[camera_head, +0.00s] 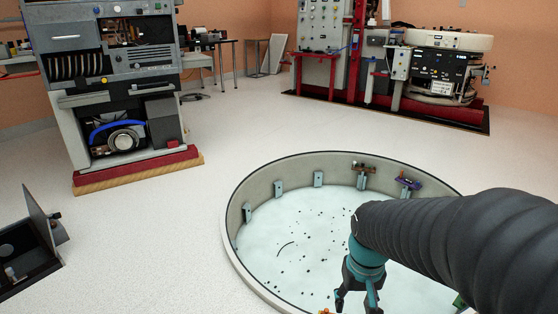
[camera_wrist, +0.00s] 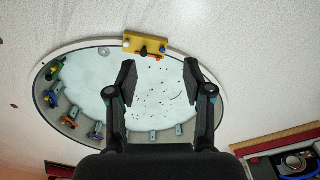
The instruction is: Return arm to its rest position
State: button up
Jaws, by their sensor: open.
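My arm reaches in from the right of the head view, its dark ribbed sleeve ending in a teal wrist and my gripper (camera_head: 357,300). The gripper is over the round pit with a pale floor and hangs downward. In the wrist view my gripper (camera_wrist: 160,82) shows two black fingers spread wide apart, with nothing between them. The pit (camera_wrist: 150,110) fills the middle of that view, with small dark specks scattered on its floor.
The round pit's rim (camera_head: 232,200) carries several small brackets. A yellow block (camera_wrist: 146,43) sits at the rim in the wrist view. A grey machine (camera_head: 110,80) stands at left, a dark open box (camera_head: 30,255) at lower left. Pale floor between is clear.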

jog(key=s+r+t+p, duration=0.2)
jog(key=s+r, duration=0.2)
jog(key=r, duration=0.3)
jog(key=s+r+t+p, duration=0.2)
jog(key=s+r+t, duration=0.1)
jog(key=r, duration=0.5)
jog(key=shift+s+r, duration=0.2)
jog(key=shift+s, duration=0.55)
dwell(2.4)
